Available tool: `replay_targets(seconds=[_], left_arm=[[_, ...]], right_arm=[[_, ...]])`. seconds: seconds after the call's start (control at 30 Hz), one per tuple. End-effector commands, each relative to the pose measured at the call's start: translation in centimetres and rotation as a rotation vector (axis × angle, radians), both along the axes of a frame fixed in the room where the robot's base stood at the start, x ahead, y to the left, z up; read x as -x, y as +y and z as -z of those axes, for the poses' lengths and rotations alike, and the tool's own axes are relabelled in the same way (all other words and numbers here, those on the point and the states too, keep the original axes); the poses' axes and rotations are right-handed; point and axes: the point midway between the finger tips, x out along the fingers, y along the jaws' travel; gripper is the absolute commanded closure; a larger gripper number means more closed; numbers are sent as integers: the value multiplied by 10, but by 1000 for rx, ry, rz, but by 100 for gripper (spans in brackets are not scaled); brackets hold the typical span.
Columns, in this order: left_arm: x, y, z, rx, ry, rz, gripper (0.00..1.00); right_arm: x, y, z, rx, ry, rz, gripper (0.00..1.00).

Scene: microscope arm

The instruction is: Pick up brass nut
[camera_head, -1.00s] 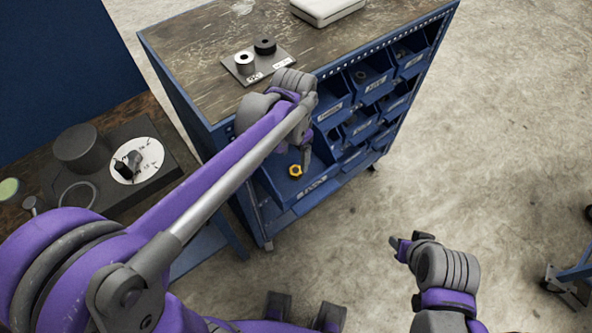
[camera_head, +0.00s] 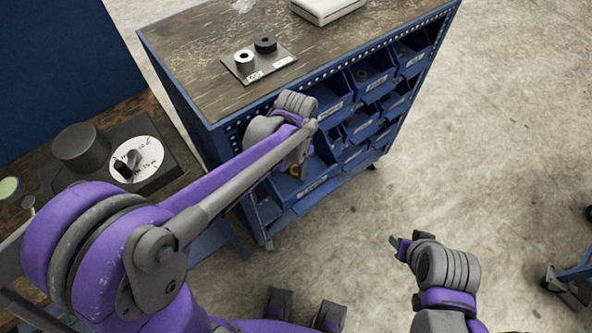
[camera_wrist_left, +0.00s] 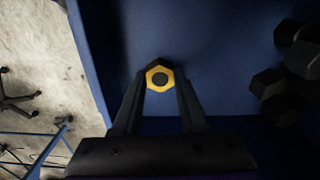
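The blue rack (camera_head: 215,140) has several labelled bins and a worn wooden top. A plate (camera_head: 240,68) with two cylinders and a white box (camera_head: 326,8) are on top. Dark nuts (camera_wrist_left: 275,85) lie beside the brass nut's place in the wrist view. Floor at right is mostly clear.

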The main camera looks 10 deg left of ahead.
Motion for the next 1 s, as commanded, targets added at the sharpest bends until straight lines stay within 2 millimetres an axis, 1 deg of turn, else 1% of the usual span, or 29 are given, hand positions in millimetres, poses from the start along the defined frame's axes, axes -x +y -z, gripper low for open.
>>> replay_targets(seconds=[0.03,0.1,0.17,0.2,0.47,0.57,0.67,0.9,1.0], left_arm=[[0,0,0,0,0,0,73],[0,0,0,0,0,0,86],[0,0,0,0,0,0,96],[0,0,0,0,0,0,100],[0,0,0,0,0,0,100],[0,0,-4,0,0,0,100],[0,0,-16,0,0,0,100],[0,0,-65,0,0,0,100],[0,0,-82,0,0,0,100]], right_arm=[[0,0,0,0,0,0,52],[0,0,0,0,0,0,52],[0,0,0,0,0,0,52],[0,0,0,0,0,0,52],[0,0,0,0,0,0,52],[0,0,-1,0,0,0,52],[-1,0,-2,0,-1,0,52],[-2,0,-7,0,-4,0,52],[-2,0,-9,0,-4,0,52]])
